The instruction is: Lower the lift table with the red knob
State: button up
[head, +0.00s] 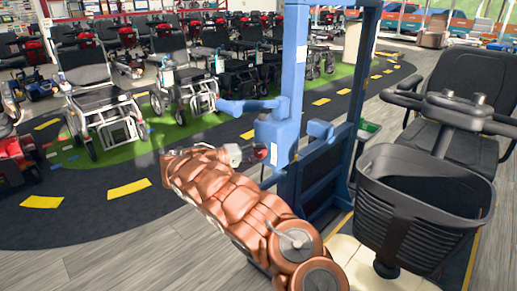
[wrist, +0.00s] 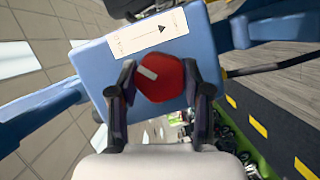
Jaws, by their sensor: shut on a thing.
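The red knob (wrist: 162,79) sits on the blue control box of the lift table (wrist: 88,60), beside a white label with a black triangle. A pale mark shows on the knob's face. My gripper (wrist: 163,88) has its two dark fingers on either side of the knob, shut on it. In the head view, my copper-coloured arm reaches to the blue lift post (head: 292,70), and my gripper (head: 252,154) is at its box. The knob is only a small dark red patch there. The lift's platform is largely hidden behind my arm and the scooter.
A scooter with a black basket (head: 420,210) and black seat stands close at the right. Rows of wheelchairs (head: 95,95) and scooters stand at the back left. A dark track with yellow dashes (head: 128,188) and open wood-look floor lie to the left.

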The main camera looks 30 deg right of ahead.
jog(key=shift+a+n+p, duration=0.1)
jog(key=shift+n+p, duration=0.2)
jog(key=shift+n, duration=0.2)
jog(key=o, duration=1.2)
jog(key=shift+c, duration=0.2)
jog(key=w+a, duration=0.2)
jog(key=a, duration=0.9)
jog(key=shift+a+r, duration=0.4)
